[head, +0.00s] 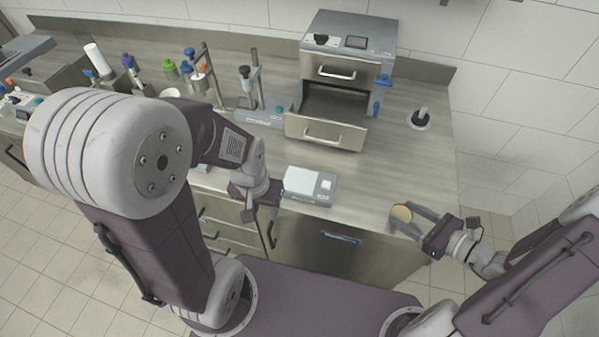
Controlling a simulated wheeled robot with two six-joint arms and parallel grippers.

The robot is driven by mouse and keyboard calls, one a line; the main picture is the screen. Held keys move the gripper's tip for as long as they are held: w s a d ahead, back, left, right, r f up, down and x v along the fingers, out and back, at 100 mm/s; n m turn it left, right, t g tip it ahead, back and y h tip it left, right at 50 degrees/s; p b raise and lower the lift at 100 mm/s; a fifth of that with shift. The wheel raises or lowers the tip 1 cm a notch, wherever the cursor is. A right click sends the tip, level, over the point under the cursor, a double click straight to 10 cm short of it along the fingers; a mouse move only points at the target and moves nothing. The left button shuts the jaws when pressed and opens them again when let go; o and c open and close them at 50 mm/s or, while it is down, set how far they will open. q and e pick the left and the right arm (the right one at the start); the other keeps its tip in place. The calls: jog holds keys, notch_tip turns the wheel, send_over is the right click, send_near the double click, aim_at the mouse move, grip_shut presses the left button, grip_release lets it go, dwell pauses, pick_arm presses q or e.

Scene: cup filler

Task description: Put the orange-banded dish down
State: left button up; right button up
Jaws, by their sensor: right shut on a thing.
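The orange-banded dish (401,212) is small and round, with a pale face and an orange edge. It is at the front right part of the counter (372,170). My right gripper (407,217) comes in from the right and is shut on the dish. I cannot tell whether the dish touches the counter top or is a little above it. My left gripper (271,213) points down near the counter's front edge, left of the scale. Its fingers are small and partly hidden, so its opening is unclear.
A scale (309,186) stands at the front middle. Behind it is a steel unit (345,60) with an open drawer (335,105). A dark-handled tool on a round base (420,117) stands at the back right. Stands and bottles crowd the left. The right counter is mostly clear.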

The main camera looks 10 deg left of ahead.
jog(key=shift+w+a+r, duration=0.15)
jog(key=shift+a, duration=0.05)
jog(key=w+d, duration=0.1)
jog(key=w+r, duration=0.1)
jog(key=w, duration=0.1)
jog(key=w+d+r, duration=0.1)
jog(key=shift+w+d, duration=0.15)
jog(key=shift+d, duration=0.15)
jog(key=w+a+r+n+g+y+p, duration=0.1)
jog(key=w+a+r+n+g+p, duration=0.15)
jog(key=w+a+r, duration=0.4)
jog(key=w+a+r+n+g+y+p, duration=0.1)
jog(key=w+a+r+n+g, duration=0.15)
jog(key=a, duration=0.65)
jog(key=n+g+p, duration=0.2)
jog(key=g, duration=0.1)
send_over(305, 181)
jog(key=shift+y, duration=0.3)
notch_tip(305, 181, down, 5)
jog(key=shift+s+r, duration=0.1)
jog(key=shift+s, duration=0.05)
notch_tip(305, 181, down, 4)
jog(key=shift+r+p, duration=0.1)
jog(key=shift+p, duration=0.2)
jog(key=shift+f, duration=0.2)
